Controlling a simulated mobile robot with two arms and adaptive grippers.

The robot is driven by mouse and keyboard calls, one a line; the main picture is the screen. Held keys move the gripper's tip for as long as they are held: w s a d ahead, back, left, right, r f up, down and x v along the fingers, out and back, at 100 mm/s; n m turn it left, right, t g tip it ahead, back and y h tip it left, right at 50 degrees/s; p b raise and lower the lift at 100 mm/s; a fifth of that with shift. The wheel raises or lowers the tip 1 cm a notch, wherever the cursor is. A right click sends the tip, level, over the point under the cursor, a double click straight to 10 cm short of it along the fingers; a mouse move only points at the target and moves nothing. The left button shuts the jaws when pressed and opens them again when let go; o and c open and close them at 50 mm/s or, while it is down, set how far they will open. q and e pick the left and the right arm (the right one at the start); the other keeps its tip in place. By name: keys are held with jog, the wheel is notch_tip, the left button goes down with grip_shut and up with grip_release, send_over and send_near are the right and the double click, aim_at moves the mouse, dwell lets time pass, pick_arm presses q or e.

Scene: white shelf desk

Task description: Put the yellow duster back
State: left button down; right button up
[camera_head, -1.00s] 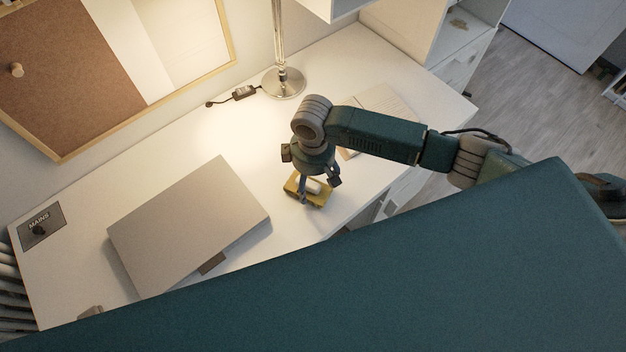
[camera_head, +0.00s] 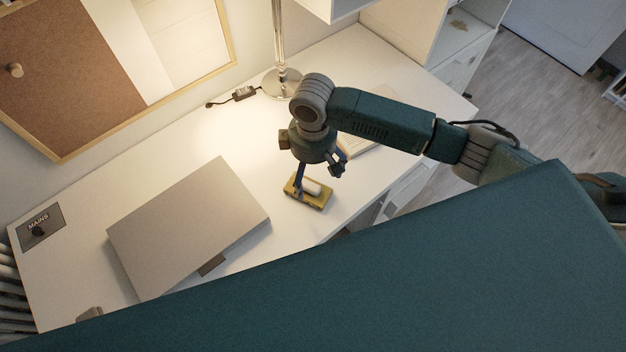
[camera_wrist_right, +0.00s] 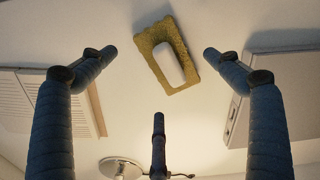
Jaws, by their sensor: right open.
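The yellow duster (camera_head: 310,200), a yellow pad with a white block-like handle on top, lies flat on the white desk (camera_head: 240,135) near its front edge. My right gripper (camera_head: 319,180) is open and empty just above the duster, with one finger overlapping it in the head view. In the right wrist view the duster (camera_wrist_right: 183,77) lies beyond the spread fingers of the gripper (camera_wrist_right: 155,70), apart from them, with its white handle in full view. My left gripper is not in view.
A lamp base (camera_head: 283,80) with a cord stands at the back. A notebook-like item (camera_head: 362,147) lies partly behind my right arm. The desk between laptop and lamp is clear.

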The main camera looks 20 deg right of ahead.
notch_tip(320, 180, up, 7)
jog(key=shift+f, duration=0.15)
jog(key=shift+f, duration=0.1)
dwell(0.5)
